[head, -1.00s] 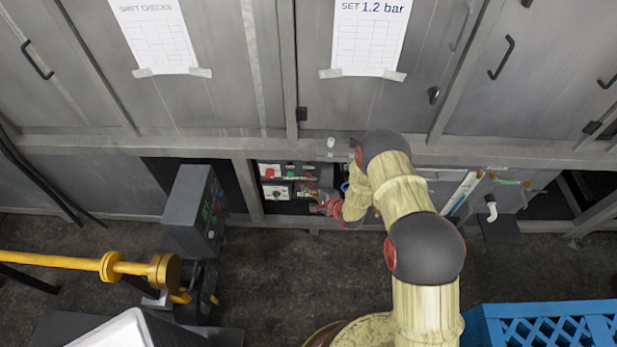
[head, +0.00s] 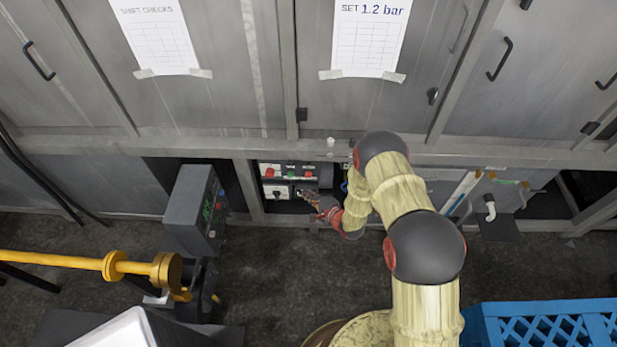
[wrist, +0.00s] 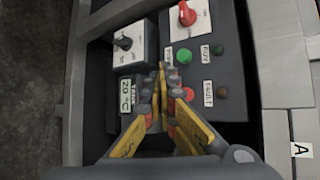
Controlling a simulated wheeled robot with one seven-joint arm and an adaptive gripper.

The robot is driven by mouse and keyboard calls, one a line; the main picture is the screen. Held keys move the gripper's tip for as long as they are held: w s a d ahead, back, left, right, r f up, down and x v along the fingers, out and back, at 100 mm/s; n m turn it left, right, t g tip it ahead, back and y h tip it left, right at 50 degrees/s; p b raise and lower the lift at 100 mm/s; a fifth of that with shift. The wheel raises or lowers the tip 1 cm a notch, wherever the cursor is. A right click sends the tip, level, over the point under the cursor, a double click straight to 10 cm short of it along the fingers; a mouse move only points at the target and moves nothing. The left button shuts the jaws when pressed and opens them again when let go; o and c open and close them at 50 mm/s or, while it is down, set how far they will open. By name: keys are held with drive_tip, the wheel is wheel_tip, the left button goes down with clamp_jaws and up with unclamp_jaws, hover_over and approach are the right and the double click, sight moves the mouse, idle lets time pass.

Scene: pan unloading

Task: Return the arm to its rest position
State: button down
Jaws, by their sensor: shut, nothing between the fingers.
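My arm (head: 425,250) reaches forward from the lower right, bent at its dark joints, with its end low by the cabinet front. My gripper (head: 306,192) is in front of the control panel (head: 270,182), at the panel's lower right in the head view. In the wrist view my gripper (wrist: 164,72) has its yellow and grey fingers brought together at the tips, with nothing between them. The fingertips overlap the panel beside a green button (wrist: 184,56); I cannot tell whether they touch it. A red knob (wrist: 187,14) and a black knob (wrist: 123,43) also show.
A dark box on a stand (head: 193,210) is left of my gripper, with a yellow bar (head: 80,262) nearer. A blue crate (head: 545,312) is at the lower right. Grey cabinets (head: 240,80) fill the back. Open floor (head: 275,265) lies between.

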idle(0.3)
drive_tip(key=s+d+f+n+g+h, duration=0.45)
drive_tip(key=s+d+f+n, duration=0.2)
drive_tip(key=s+f, duration=0.3)
drive_tip(key=s+d+r+n+g+h, duration=0.3)
drive_tip(key=d+r+n, duration=0.1)
drive_tip(key=d+r, duration=0.2)
drive_tip(key=s+d+r+n+t, duration=0.1)
drive_tip(key=s+r, duration=0.6)
drive_tip(key=r, duration=1.1)
drive_tip(key=s+d+r+n+t, duration=0.1)
drive_tip(key=s+d+r, duration=0.3)
drive_tip(key=r, duration=1.5)
drive_tip(key=s+d+r+n+t, duration=0.1)
drive_tip(key=s+d+r, duration=0.1)
drive_tip(key=s+r, duration=1)
wheel_tip(320, 180, up, 7)
drive_tip(key=shift+s+d+f+n, duration=0.1)
drive_tip(key=shift+s+d+n, duration=0.1)
drive_tip(key=shift+n, duration=0.15)
